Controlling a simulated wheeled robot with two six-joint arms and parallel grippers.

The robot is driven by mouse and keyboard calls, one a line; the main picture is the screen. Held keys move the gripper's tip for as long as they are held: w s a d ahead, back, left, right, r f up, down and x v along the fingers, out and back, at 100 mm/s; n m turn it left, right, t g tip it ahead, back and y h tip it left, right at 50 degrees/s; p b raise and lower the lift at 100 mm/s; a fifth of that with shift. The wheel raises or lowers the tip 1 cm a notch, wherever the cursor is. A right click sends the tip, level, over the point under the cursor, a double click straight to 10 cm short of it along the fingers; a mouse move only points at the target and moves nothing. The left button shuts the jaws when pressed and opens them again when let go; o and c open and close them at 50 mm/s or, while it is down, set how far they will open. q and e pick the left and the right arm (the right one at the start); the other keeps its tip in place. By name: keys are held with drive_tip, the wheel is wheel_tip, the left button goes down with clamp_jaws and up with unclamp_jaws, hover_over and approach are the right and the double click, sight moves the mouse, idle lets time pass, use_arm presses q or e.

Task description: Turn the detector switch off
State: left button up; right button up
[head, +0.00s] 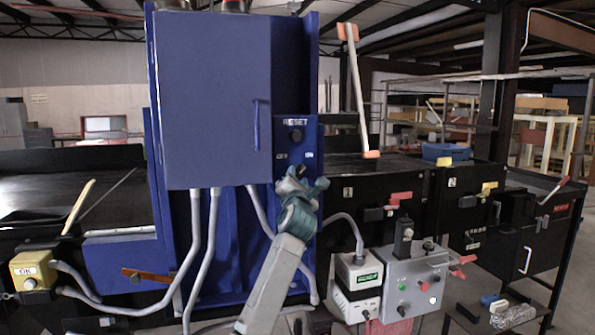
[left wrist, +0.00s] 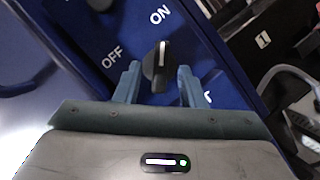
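The detector switch is a black rotary knob (left wrist: 157,66) on a blue panel (left wrist: 88,48), with a white pointer line aimed at the ON label (left wrist: 160,15). The OFF label (left wrist: 112,57) is to the left of it. My left gripper (left wrist: 158,84) is open, with one finger on each side of the knob; gaps show between fingers and knob. In the head view, my left gripper (head: 302,183) is in front of the blue panel (head: 312,135) and hides the knob. My right gripper is not in view.
A blue cabinet (head: 212,90) stands left of the panel. A RESET button (head: 296,135) is just above my gripper. A grey control box (head: 414,282), a white box (head: 357,287) and grey hoses (head: 192,250) are nearby. A yellow OK button box (head: 33,269) is at the left.

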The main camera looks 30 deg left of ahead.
use_arm(q)
drive_tip(key=shift+w+a+r, duration=0.25)
drive_tip(key=shift+w+a, duration=0.1)
drive_tip(key=shift+w, duration=0.25)
drive_tip(key=shift+w+a, duration=0.1)
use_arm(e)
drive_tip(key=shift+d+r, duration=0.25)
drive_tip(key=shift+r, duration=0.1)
use_arm(q)
drive_tip(key=shift+c, duration=0.3)
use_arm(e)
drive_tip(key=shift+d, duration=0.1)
use_arm(q)
clamp_jaws()
drive_tip(key=shift+f, duration=0.1)
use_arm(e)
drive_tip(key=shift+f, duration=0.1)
